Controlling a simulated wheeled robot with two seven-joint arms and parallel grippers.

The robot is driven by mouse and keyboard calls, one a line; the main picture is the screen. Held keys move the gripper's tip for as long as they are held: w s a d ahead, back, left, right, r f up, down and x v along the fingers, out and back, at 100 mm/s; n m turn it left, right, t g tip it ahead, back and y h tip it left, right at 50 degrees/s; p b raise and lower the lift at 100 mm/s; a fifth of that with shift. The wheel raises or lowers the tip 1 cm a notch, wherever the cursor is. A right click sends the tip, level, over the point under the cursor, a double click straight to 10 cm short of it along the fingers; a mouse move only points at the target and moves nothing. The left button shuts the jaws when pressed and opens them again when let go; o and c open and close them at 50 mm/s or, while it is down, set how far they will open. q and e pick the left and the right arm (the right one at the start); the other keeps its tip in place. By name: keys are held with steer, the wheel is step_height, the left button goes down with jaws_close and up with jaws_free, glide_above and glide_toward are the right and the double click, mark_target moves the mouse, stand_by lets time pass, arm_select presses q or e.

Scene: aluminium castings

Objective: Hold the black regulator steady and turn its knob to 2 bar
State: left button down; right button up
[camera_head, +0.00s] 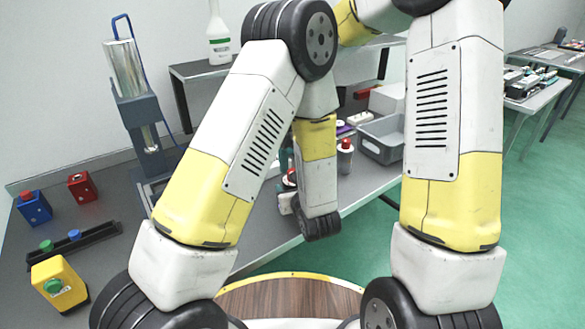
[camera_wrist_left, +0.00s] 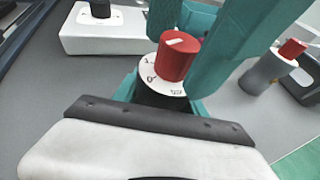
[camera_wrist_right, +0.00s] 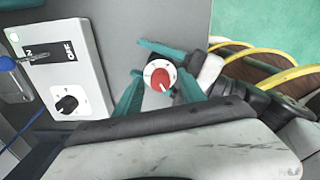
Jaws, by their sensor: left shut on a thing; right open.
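The black regulator (camera_wrist_left: 158,96) shows in the left wrist view, mostly hidden under its white dial (camera_wrist_left: 150,80) and red knob (camera_wrist_left: 178,58). The dial carries 0, 1 and "bar"; the knob has a white mark. My left gripper (camera_wrist_left: 163,98) is shut on the regulator's body from the near side. My right gripper (camera_wrist_right: 160,80) is open, its teal fingers on either side of the red knob (camera_wrist_right: 158,74), seen from above in the right wrist view. Whether they touch the knob I cannot tell. In the head view my arms largely hide this spot.
A white box with a black knob (camera_wrist_right: 67,103) stands beside the regulator. A grey cylinder with a red top (camera_wrist_left: 262,73) stands to the right in the left wrist view. A grey bin (camera_head: 382,140) and a yellow button box (camera_head: 60,285) are on the bench.

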jaws_close()
steer(key=m, duration=0.4)
steer(key=shift+m, duration=0.3)
steer(key=m, duration=0.4)
steer(key=shift+m, duration=0.3)
steer(key=m, duration=0.4)
steer(key=shift+m, duration=2.1)
